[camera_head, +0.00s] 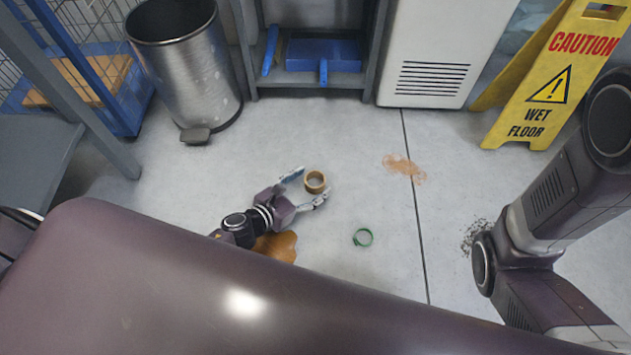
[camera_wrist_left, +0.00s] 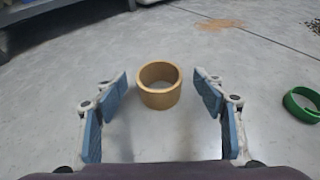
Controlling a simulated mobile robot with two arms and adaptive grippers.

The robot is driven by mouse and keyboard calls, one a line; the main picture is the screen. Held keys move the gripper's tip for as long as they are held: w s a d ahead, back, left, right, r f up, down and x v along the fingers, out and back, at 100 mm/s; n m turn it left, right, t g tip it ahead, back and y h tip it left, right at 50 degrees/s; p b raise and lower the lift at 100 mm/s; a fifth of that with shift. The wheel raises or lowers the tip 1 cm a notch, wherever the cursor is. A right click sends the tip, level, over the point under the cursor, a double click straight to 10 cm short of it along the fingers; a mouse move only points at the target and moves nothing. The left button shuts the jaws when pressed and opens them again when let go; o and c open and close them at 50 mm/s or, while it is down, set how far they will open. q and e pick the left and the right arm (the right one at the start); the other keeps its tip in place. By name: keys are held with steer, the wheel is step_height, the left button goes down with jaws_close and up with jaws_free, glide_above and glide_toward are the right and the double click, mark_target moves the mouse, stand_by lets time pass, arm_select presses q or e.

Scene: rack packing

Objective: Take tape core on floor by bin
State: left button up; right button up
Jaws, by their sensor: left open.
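The tape core (camera_head: 315,182) is a tan cardboard ring standing on its flat end on the grey floor. In the left wrist view the tape core (camera_wrist_left: 159,91) is ahead, centred between the fingers. My left gripper (camera_head: 306,188) is open and low over the floor, its two fingers on either side of the ring; in the left wrist view the gripper (camera_wrist_left: 162,98) shows gaps on both sides. The bin (camera_head: 190,65) is a silver pedal bin at the upper left, some way from the ring. My right arm is at the right edge; its gripper is out of view.
A green ring (camera_head: 363,237) lies right of the left gripper. Brown stains (camera_head: 276,246) and an orange stain (camera_head: 404,168) mark the floor, with dark debris (camera_head: 474,234) further right. A yellow wet floor sign (camera_head: 548,85) and a shelf with a blue dustpan (camera_head: 324,55) stand behind.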

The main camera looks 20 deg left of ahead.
arm_select(q)
steer(key=shift+b+x, duration=0.3)
steer(key=shift+x, duration=1.05)
steer(key=shift+c, duration=0.7)
steer(key=c, duration=0.9)
steer(key=shift+c, duration=0.2)
